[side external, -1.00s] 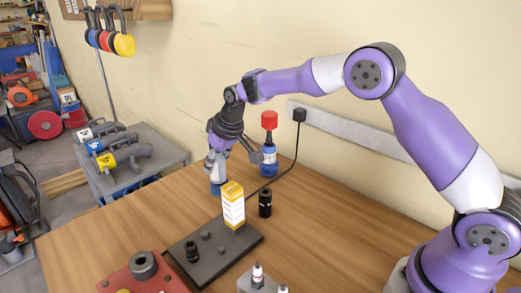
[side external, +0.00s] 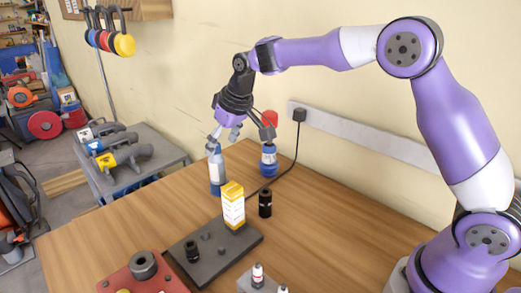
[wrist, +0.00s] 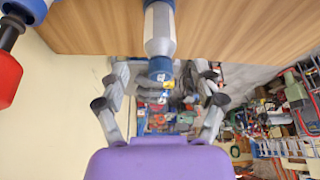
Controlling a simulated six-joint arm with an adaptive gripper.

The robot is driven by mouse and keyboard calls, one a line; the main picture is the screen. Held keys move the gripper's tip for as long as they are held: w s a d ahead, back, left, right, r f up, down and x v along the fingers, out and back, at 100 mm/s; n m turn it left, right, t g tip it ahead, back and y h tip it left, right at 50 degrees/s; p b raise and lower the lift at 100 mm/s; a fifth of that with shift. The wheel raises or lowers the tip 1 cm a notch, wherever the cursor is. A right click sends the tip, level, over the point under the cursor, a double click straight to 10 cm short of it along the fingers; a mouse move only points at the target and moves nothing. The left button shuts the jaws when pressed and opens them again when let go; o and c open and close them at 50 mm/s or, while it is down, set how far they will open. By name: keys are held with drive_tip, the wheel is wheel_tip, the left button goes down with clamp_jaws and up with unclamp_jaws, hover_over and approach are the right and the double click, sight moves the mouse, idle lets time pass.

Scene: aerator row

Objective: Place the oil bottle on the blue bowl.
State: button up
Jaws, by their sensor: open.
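A bottle (side external: 215,166) with a pale label and blue lower part stands upright at the table's back left; it may be the oil bottle. It also shows in the wrist view (wrist: 159,30), top centre. I cannot tell whether its blue bottom is part of it or a separate blue bowl; no other bowl shows clearly. My gripper (side external: 239,134) is open and empty, above the bottle and slightly to its right. Its spread fingers also show in the wrist view (wrist: 159,102), with the bottle's top ahead of the space between them.
A yellow-white box (side external: 233,205), a black cylinder (side external: 265,203) and a dark plate (side external: 215,262) lie nearer. A black cable crosses behind. The table's right middle is clear.

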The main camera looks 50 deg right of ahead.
drive_tip(key=s+d+r, duration=0.2)
drive_tip(key=s+r, duration=0.7)
drive_tip(key=s, duration=0.4)
drive_tip(key=s+d+f+m+t, duration=0.1)
drive_tip(key=s+f, duration=0.3)
drive_tip(key=s, duration=0.9)
drive_tip(key=shift+d+m+h, duration=0.4)
drive_tip(key=shift+d, duration=0.15)
